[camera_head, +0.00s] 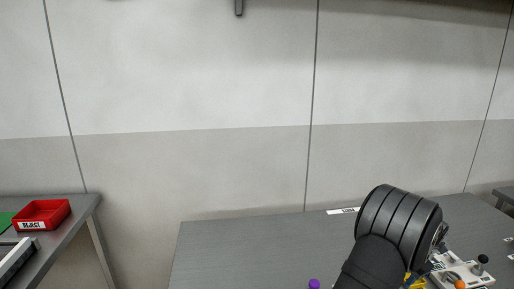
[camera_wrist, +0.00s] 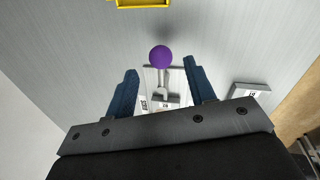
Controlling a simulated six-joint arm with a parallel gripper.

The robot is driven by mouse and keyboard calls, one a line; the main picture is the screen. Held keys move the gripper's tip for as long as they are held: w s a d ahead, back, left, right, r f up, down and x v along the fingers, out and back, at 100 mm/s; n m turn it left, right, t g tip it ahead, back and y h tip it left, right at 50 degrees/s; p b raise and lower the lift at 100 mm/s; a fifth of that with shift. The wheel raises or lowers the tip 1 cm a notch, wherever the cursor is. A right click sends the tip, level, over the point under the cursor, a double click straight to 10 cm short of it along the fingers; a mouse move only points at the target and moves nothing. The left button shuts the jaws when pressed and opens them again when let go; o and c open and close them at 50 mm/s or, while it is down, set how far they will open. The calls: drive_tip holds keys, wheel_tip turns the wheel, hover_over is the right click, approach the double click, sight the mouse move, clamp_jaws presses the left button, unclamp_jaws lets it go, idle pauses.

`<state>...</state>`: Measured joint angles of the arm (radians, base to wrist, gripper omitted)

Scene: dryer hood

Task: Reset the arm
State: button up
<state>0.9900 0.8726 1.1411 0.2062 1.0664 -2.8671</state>
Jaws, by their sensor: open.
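My gripper (camera_wrist: 160,66) is open in the wrist view, with two blue fingers spread apart. A purple ball (camera_wrist: 160,57) shows between and slightly beyond the fingertips, with gaps on both sides. A grey stem (camera_wrist: 163,85) runs from it down to a white plate (camera_wrist: 151,100); whether they are joined is hard to tell. In the head view my dark arm (camera_head: 398,228) reaches over the grey table at the lower right, and the fingers cannot be made out. The purple ball (camera_head: 314,284) is at the bottom edge there, left of the arm.
A white fixture (camera_head: 448,280) with an orange and a dark knob stands right of my arm. A red REJECT bin (camera_head: 42,214) sits on a separate left table. A yellow tray edge (camera_wrist: 143,3) tops the wrist view.

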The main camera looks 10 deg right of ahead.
drive_tip(key=shift+w+f, duration=0.15)
drive_tip(key=shift+f, duration=0.75)
drive_tip(key=shift+w+f, duration=0.15)
drive_tip(key=shift+f, duration=0.7)
drive_tip(key=shift+r, duration=0.1)
drive_tip(key=s+r, duration=0.3)
drive_tip(key=r, duration=1.3)
drive_tip(key=w+f, duration=0.1)
drive_tip(key=f, duration=0.4)
drive_tip(key=w+f, duration=0.1)
drive_tip(key=f, duration=0.5)
drive_tip(key=w+f, duration=0.1)
drive_tip(key=f, duration=0.4)
drive_tip(key=shift+a+f, duration=0.1)
drive_tip(key=shift+f, duration=0.05)
drive_tip(key=shift+s+m, duration=0.55)
drive_tip(key=shift+m, duration=0.65)
